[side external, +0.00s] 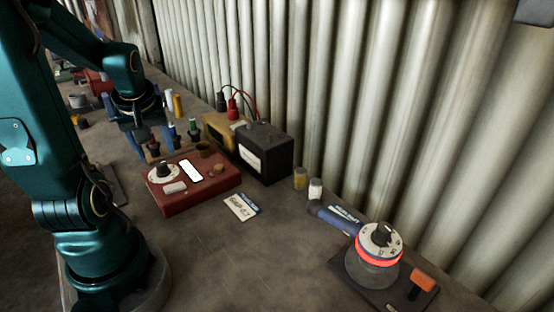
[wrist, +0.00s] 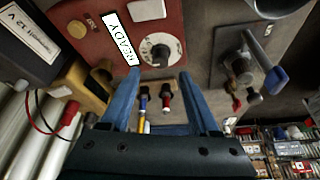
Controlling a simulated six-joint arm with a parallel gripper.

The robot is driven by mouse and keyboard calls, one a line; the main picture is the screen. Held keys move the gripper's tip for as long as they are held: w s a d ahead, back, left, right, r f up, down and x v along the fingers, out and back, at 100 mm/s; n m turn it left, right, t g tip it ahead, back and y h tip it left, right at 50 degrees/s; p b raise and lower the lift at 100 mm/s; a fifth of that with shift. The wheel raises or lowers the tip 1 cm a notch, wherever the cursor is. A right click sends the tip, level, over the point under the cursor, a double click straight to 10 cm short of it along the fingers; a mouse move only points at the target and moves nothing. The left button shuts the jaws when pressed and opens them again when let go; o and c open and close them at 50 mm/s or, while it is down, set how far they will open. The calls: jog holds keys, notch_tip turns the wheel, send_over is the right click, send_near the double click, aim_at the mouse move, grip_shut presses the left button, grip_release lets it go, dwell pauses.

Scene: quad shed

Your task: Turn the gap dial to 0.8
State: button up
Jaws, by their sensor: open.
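A red box (side external: 195,188) on the bench carries a round white dial with a black knob (side external: 163,172) at its left end. The dial also shows in the wrist view (wrist: 160,50), beside a white READY plate (wrist: 121,39). I cannot read the setting on it. A second white dial with a black knob (side external: 380,239) sits on a round device with an orange ring at the lower right. The frames do not make clear which is the gap dial. My gripper (wrist: 158,76) is open and empty, its blue fingers apart, near the red box's edge, not touching the dial.
A black battery (side external: 266,152) and a yellow box (side external: 219,130) with red and black leads stand behind. A printed card (side external: 241,207) lies in front. A corrugated wall (side external: 350,90) bounds the bench.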

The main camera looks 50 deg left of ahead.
aim_at(161, 163)
jog(key=n, duration=0.2)
jog(key=shift+s+n+g, duration=0.3)
jog(key=shift+s, duration=0.05)
jog(key=shift+w+a+n+g, duration=0.1)
jog(key=shift+n+g, duration=0.3)
jog(key=shift+n, duration=0.6)
jog(key=shift+w, duration=0.5)
jog(key=shift+w+f, duration=0.15)
jog(key=shift+w, duration=0.05)
jog(key=shift+x, duration=2.4)
grip_shut()
